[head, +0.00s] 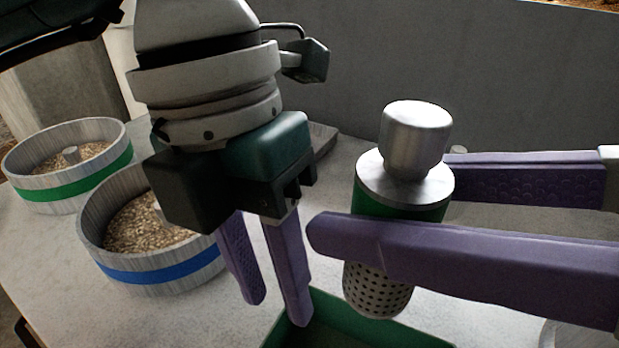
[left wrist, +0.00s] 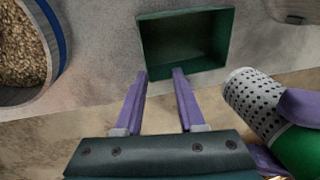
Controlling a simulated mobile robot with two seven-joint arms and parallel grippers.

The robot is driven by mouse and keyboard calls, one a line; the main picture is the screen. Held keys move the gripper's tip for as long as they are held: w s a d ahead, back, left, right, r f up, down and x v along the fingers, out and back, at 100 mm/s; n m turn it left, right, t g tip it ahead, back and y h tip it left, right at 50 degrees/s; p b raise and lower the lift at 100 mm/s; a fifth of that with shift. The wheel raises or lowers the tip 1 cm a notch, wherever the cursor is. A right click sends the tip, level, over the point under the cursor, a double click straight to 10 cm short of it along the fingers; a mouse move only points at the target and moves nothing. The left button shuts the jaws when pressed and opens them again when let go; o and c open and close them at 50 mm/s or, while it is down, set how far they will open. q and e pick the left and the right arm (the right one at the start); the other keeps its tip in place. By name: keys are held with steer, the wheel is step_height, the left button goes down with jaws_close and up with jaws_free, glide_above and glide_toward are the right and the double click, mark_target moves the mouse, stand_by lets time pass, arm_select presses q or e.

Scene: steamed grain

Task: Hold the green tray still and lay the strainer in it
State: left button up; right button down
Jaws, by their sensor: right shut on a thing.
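The strainer has a silver knob and collar, a green band and a perforated tip (head: 376,292). My right gripper (head: 385,205) is shut on it at the green band and holds it upright above the green tray (head: 318,303), which is cut off at the bottom of the head view. In the left wrist view the perforated tip (left wrist: 256,95) is right of my left fingers, and the open, empty tray (left wrist: 188,38) lies just beyond them. My left gripper (head: 276,312) is open, fingers pointing down beside the tray's edge; whether they touch it I cannot tell.
A round tub of grain with a blue band (head: 162,268) stands left of my left gripper. Another with a green band (head: 75,188) stands further left. A grey wall (head: 480,80) closes off the back. A round metal thing (head: 570,335) is partly seen at lower right.

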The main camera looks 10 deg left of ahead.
mark_target(277, 341)
arm_select(q)
steer(key=shift+w+a+f+n+t+y, duration=0.2)
steer(key=shift+t+y, duration=0.1)
steer(key=shift+y, duration=0.2)
steer(key=shift+w+a+f+n+t+y, duration=0.1)
steer(key=shift+w+a+t+y, duration=0.15)
steer(key=shift+y, duration=0.25)
step_height(277, 341, down, 12)
steer(key=shift+d+r, duration=0.1)
steer(key=shift+r, duration=0.15)
jaws_close()
stand_by(0.8)
